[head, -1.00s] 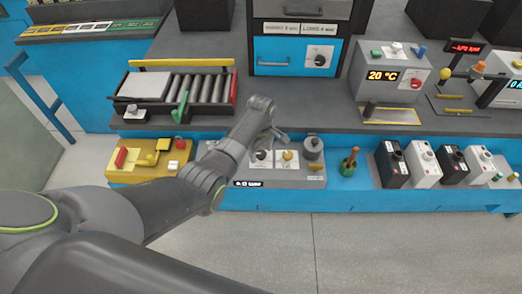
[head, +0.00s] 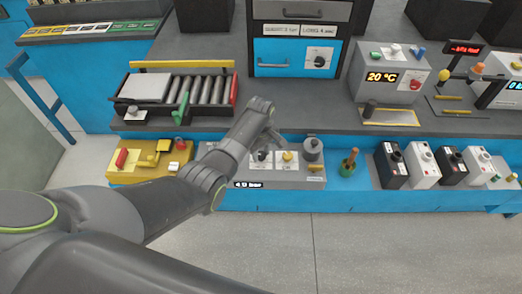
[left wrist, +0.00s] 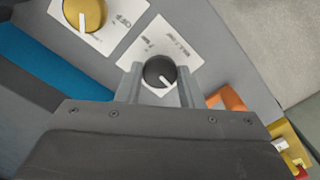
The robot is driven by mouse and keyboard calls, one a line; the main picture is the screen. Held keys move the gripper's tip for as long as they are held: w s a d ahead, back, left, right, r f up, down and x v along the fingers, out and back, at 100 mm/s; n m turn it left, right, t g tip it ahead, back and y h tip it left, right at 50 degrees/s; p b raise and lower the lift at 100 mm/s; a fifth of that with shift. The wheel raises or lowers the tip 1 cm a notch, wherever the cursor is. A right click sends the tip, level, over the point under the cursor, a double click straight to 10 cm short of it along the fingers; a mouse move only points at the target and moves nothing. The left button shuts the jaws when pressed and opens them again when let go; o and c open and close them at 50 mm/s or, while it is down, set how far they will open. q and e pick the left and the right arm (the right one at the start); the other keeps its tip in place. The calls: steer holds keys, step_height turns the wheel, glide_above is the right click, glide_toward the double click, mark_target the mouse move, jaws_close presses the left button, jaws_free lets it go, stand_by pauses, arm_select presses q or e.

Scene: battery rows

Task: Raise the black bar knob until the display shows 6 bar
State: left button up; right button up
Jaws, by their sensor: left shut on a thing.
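The black bar knob (left wrist: 159,72) with a white pointer line sits on a white label plate in the left wrist view. In the head view it shows in part (head: 262,156) under my left gripper. My left gripper (left wrist: 160,86) is shut on it, one finger on each side. The small display (head: 249,185) is on the front edge of the grey panel (head: 225,177). It seems to read about 4 bar, but the digits are tiny. My right gripper is not in view.
A yellow knob (head: 287,156) is beside the black one; it also shows in the left wrist view (left wrist: 84,14). A grey round knob (head: 313,146) stands further right.

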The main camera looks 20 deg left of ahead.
arm_select(q)
steer(key=m+p, duration=0.1)
steer(key=m, duration=0.1)
steer(key=shift+r+m, duration=0.15)
steer(key=shift+m, duration=0.15)
steer(key=m+p, duration=0.1)
steer(key=m, duration=0.2)
steer(key=shift+m+p, duration=0.3)
steer(key=m+p, duration=0.1)
steer(key=m, duration=0.5)
steer(key=m+p, duration=0.1)
steer(key=m, duration=0.4)
steer(key=shift+m, duration=0.3)
steer(key=m, duration=0.4)
steer(key=shift+m, duration=0.3)
steer(key=o, duration=1)
steer(key=shift+p, duration=0.3)
